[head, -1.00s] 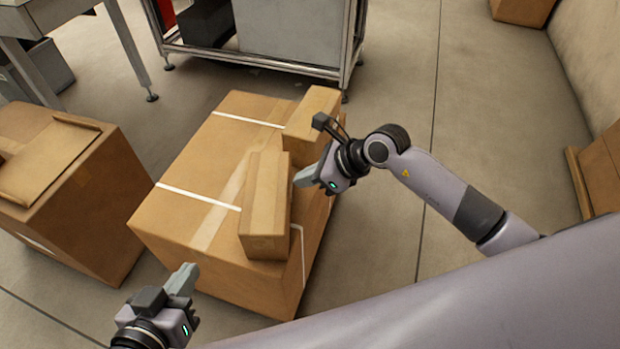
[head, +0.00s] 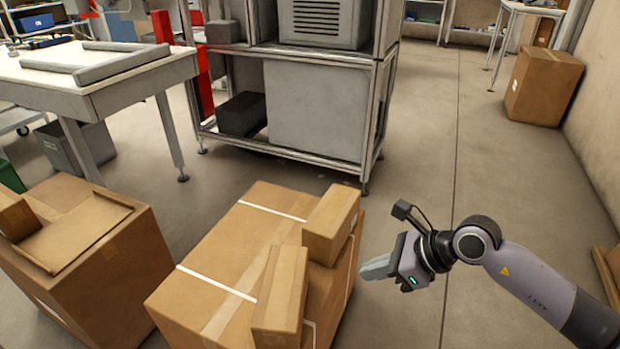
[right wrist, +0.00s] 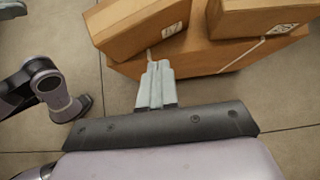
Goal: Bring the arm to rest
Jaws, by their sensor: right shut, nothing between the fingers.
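My right gripper (head: 376,268) is shut and empty, to the right of the large strapped carton and apart from the small boxes on it. Its closed fingers also show in the right wrist view (right wrist: 155,85), pointing toward the carton side. The right arm comes in from the lower right in the head view. My left gripper is out of the head view. In the right wrist view, part of my other arm shows at the left, and a grey tip at the top left corner is too little to judge.
A large carton (head: 215,270) with white straps bears two small boxes, one near (head: 281,290) and one far (head: 331,222). A metal rack (head: 318,110) and a white table (head: 105,85) stand behind.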

